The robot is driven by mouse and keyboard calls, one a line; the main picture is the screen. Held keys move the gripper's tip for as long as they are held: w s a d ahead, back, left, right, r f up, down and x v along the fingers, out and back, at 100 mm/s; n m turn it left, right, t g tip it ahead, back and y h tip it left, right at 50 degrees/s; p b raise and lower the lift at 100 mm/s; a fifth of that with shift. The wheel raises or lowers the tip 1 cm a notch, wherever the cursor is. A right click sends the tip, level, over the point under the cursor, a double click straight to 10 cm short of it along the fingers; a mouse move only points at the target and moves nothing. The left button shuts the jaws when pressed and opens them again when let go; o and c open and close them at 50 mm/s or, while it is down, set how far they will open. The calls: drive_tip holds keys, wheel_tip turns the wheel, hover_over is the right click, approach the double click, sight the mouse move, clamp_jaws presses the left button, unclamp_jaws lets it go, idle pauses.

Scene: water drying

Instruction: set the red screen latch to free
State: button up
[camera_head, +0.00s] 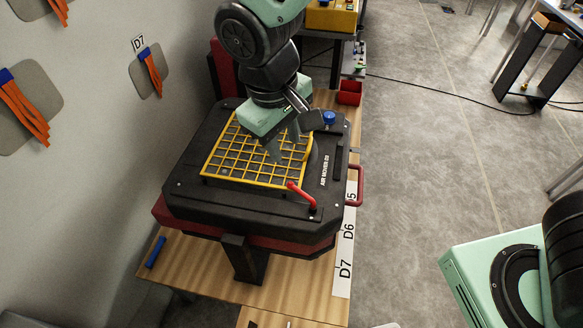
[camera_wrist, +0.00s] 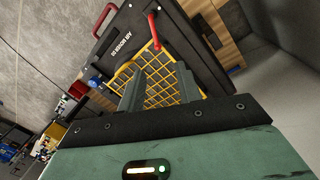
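The red screen latch (camera_head: 301,194) is a small lever at the near right corner of the yellow grid screen (camera_head: 207,176), on top of the black air mover (camera_head: 190,198). Its red end lies over or against the screen's corner. In the wrist view the latch (camera_wrist: 153,31) stands beyond the fingertips, with its tip toward the screen (camera_wrist: 150,68). My gripper (camera_head: 281,150) is above the far right part of the screen, apart from the latch. In the wrist view my gripper (camera_wrist: 158,78) has its two fingers spread with nothing between them.
A blue knob (camera_head: 329,118) sits at the air mover's far right corner. A red handle (camera_head: 357,186) sticks out on its right side. The air mover stands over a wooden bench (camera_head: 200,268) beside a wall (camera_head: 100,130). A red bin (camera_head: 350,92) is behind.

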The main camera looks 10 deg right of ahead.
drive_tip(key=w, duration=0.1)
drive_tip(key=p, duration=0.3)
approach(294, 186)
drive_tip(key=f, duration=0.8)
drive_tip(key=shift+w+d, duration=0.3)
drive_tip(key=shift+d, duration=0.1)
clamp_jaws()
